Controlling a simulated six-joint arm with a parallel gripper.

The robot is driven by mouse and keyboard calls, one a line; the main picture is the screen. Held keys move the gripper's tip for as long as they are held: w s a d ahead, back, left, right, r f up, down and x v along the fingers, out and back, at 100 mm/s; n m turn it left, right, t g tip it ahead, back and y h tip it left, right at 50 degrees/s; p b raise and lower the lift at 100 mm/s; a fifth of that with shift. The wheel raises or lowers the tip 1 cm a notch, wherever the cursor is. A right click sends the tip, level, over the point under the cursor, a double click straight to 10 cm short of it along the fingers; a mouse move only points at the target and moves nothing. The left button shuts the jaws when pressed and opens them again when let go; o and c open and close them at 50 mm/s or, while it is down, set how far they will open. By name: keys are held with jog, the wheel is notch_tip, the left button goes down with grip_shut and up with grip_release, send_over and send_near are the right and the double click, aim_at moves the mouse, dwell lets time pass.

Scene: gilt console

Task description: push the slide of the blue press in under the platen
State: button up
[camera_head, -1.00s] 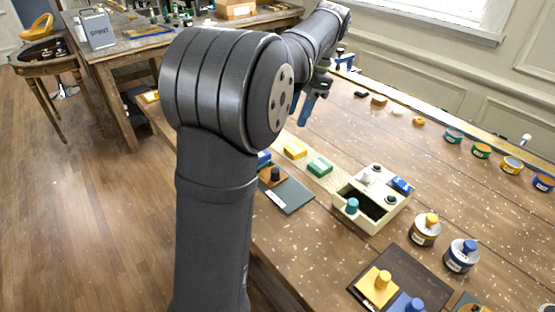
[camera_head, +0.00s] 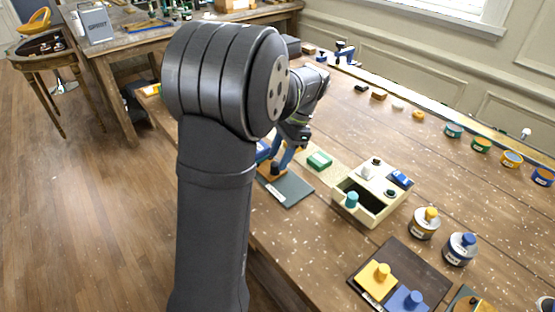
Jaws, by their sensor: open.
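A small blue device (camera_head: 345,54) with a dark top stands at the far back of the bench; it may be the blue press, but its slide and platen are too small to tell apart. My gripper (camera_head: 279,160) is well in front of it, low over the near left part of the bench. Its blue fingers are open and point down beside an orange block (camera_head: 266,170) with a dark knob on a grey-green plate (camera_head: 292,190). I cannot tell whether they touch it. My arm hides part of this area.
A green block (camera_head: 320,161) lies on a pale board right of my gripper. A cream box (camera_head: 372,210) with knobbed pieces, paint tins (camera_head: 425,223) and a dark tray (camera_head: 427,262) stand further right. Small pots line the back edge. The bench middle is mostly clear.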

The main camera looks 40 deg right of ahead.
jog(key=shift+x, duration=1.1)
grip_shut()
jog(key=shift+w, duration=1.95)
grip_release()
jog(key=shift+r, duration=0.1)
jog(key=v, duration=1.7)
jog(key=shift+d, duration=0.15)
